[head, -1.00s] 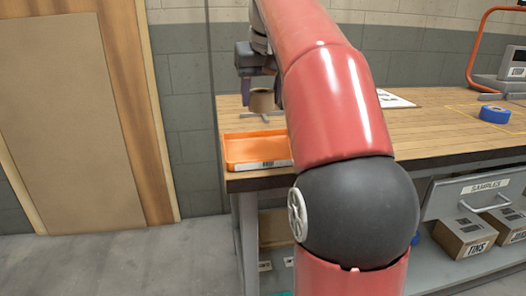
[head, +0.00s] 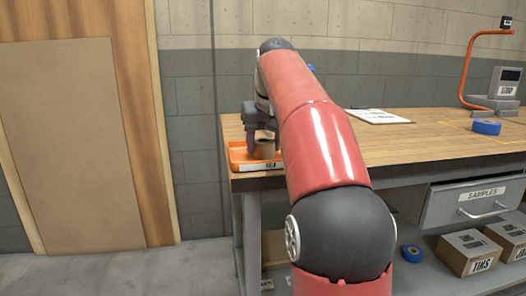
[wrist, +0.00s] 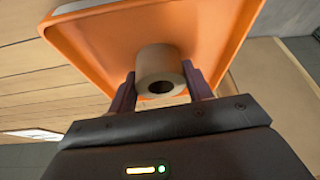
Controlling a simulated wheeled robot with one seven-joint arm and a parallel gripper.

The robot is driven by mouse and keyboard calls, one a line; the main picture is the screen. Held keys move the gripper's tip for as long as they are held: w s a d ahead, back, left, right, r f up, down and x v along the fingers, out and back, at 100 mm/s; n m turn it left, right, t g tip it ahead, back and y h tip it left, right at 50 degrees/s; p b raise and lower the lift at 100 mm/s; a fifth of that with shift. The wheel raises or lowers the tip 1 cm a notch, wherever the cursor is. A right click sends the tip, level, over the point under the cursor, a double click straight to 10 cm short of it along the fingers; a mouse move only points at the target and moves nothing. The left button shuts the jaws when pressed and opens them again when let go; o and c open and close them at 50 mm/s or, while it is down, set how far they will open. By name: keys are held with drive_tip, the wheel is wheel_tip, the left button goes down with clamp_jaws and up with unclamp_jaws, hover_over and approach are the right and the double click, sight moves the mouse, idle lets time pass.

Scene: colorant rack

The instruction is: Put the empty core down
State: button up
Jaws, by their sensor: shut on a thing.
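The empty core (wrist: 161,68) is a short tan cardboard tube with a dark hole in its end. My gripper (wrist: 159,88) is shut on it, one finger on each side. The wrist view shows the core over the inside of the orange tray (wrist: 225,30); I cannot tell whether it touches the tray floor. In the head view the core (head: 265,148) shows at the orange tray (head: 238,158), beside my gripper (head: 258,135). My arm hides the tray's right part in that view.
A samples drawer (head: 480,201) sits below the top. Boxes (head: 468,252) stand on the lower shelf.

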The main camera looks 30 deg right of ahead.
drive_tip(key=o, duration=1)
drive_tip(key=shift+s+r, duration=0.1)
drive_tip(key=shift+r, duration=0.35)
drive_tip(key=p+v, duration=0.4)
drive_tip(key=v, duration=0.7)
drive_tip(key=shift+r+p, duration=0.15)
drive_tip(key=shift+p, duration=0.15)
drive_tip(key=shift+a, duration=0.15)
